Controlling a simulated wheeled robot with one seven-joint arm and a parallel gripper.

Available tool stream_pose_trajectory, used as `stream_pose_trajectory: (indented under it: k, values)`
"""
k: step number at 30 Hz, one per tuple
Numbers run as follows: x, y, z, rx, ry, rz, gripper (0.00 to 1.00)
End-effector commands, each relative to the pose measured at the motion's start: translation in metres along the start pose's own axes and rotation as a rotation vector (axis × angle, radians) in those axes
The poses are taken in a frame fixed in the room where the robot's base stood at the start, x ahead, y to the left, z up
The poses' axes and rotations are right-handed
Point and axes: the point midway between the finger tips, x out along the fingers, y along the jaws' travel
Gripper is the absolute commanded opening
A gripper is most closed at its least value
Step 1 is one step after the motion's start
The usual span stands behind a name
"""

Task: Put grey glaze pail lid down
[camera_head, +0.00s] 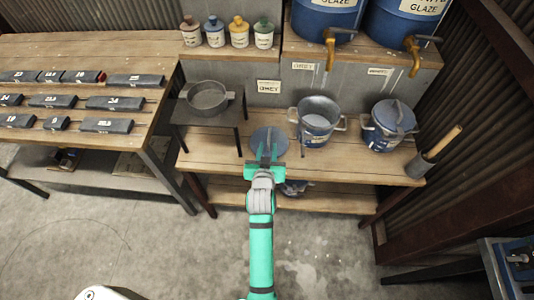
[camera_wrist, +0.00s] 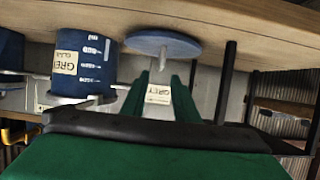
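The grey-blue round lid (camera_head: 268,138) is at the front of the bench, left of the open grey glaze pail (camera_head: 318,119). It appears to lie flat on the boards. In the wrist view the lid (camera_wrist: 163,43) has its pale knob toward my gripper, and the pail (camera_wrist: 82,62) with its GREY label is beside it. My gripper (camera_head: 267,156) is at the lid's near side. In the wrist view the fingers (camera_wrist: 160,82) stand apart with a gap between them. The knob is in line with this gap, with no finger visibly pressed on it.
A lidded blue pail (camera_head: 389,126) and a holder with a wooden handle (camera_head: 432,155) stand to the right. A sieve pan (camera_head: 208,98) sits on a black stand (camera_head: 229,130) at the left. Glaze barrels (camera_head: 326,18) are on the shelf behind. Bare boards show around the lid.

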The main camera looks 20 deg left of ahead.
Motion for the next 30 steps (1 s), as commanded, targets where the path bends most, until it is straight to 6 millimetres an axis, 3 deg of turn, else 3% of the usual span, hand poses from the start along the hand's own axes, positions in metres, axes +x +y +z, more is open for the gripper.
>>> stream_pose_trajectory:
  k: [6,12,17,23,30]
  values:
    - [-0.027,0.0,0.0,0.0,0.0,0.0,0.28]
    - [-0.033,0.0,0.0,0.0,0.001,0.001,0.28]
    - [-0.045,0.009,0.015,0.0,0.002,0.01,0.28]
    - [-0.097,0.038,0.061,0.005,0.02,0.043,0.28]
    - [-0.179,0.063,0.102,0.019,0.054,0.091,0.28]
